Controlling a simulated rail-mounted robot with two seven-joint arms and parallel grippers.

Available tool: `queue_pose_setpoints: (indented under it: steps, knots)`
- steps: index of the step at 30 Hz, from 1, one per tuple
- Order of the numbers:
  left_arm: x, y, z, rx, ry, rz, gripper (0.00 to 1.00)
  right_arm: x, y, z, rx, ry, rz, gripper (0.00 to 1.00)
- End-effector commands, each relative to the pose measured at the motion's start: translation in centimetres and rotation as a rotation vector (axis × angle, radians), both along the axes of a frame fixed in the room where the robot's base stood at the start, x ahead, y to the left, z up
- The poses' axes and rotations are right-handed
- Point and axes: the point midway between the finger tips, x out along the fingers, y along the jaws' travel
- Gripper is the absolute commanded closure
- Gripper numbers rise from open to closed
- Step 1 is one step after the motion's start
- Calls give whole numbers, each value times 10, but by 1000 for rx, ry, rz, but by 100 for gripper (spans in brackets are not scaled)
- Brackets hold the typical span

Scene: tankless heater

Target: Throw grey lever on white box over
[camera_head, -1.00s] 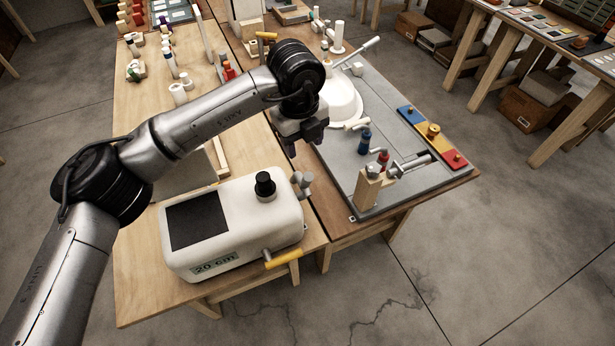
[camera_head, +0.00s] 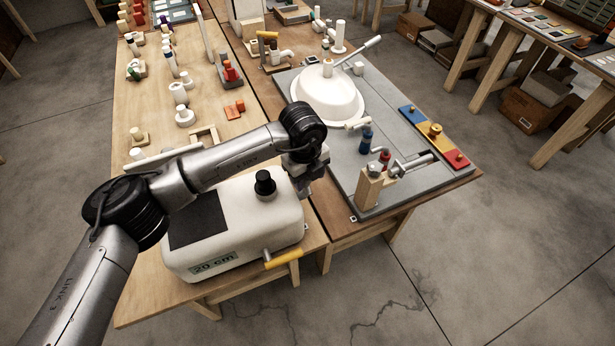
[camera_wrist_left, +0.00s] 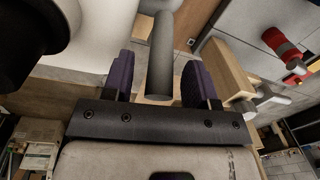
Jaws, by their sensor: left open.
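The white box (camera_head: 235,225) stands at the front of the wooden table, with a black top panel and a "20 cm" label. In the left wrist view the grey lever (camera_wrist_left: 161,50), a plain cylinder, lies between the two purple fingers of my left gripper (camera_wrist_left: 159,80). The fingers are open, with a gap visible on both sides of it. In the head view my left gripper (camera_head: 303,188) is at the right side of the box and hides the lever. My right gripper is not in view.
A black knob (camera_head: 265,184) stands on the box, close to my left gripper. A yellow-handled tap (camera_head: 282,259) sticks out at the lower right. A grey board with a white dome (camera_head: 328,95) and a wooden block (camera_head: 369,187) lies to the right.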

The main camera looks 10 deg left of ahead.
Motion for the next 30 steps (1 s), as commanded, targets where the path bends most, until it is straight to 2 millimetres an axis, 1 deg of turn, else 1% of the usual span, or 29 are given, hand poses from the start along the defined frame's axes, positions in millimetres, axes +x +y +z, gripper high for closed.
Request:
queue_pose_setpoints:
  steps: [4,14,30]
  knots:
    - [0,0,-7,0,0,-1,47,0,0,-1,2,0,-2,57]
    - [0,-1,-8,0,-1,-1,47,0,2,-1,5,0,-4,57]
    - [0,-1,-8,-1,-1,0,98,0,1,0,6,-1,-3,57]
